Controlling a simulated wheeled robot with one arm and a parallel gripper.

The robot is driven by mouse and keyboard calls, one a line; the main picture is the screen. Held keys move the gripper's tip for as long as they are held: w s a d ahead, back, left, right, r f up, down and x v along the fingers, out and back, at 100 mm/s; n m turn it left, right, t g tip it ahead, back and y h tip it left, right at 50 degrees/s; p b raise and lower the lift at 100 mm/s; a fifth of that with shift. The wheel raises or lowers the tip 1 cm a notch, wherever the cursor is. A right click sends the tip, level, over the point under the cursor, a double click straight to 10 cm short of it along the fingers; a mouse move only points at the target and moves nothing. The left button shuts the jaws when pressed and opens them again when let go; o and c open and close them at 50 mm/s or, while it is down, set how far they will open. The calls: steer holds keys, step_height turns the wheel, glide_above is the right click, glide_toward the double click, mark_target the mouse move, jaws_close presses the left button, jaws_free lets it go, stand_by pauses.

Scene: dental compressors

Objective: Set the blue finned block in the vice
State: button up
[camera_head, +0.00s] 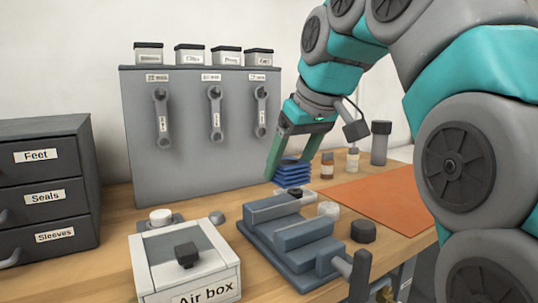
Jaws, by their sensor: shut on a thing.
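The blue finned block (292,174) is between the fingers of my gripper (290,160), behind the vice. My gripper points down and is shut on the block. The green fingers stand on either side of its upper part. Whether the block touches the bench is hard to tell. The grey-blue vice (290,233) sits on the wooden bench in front of the block, nearer the camera. Its jaws stand apart with a gap between them, and its handle is at the front right.
A white air box (187,255) with a black knob stands left of the vice. A black round cap (363,231) and a white round part (328,209) lie right of it. Small bottles (327,165) stand behind an orange mat (375,200). A grey tool panel (200,130) rises behind.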

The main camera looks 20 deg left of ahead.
steer(key=shift+w+a, duration=0.1)
steer(key=shift+f, duration=1.3)
steer(key=shift+f+b, duration=0.9)
steer(key=shift+f, duration=0.2)
steer(key=shift+f+b, duration=1.15)
steer(key=shift+f, duration=0.85)
stand_by(1.1)
steer(key=o, duration=1.5)
steer(key=shift+r, duration=0.15)
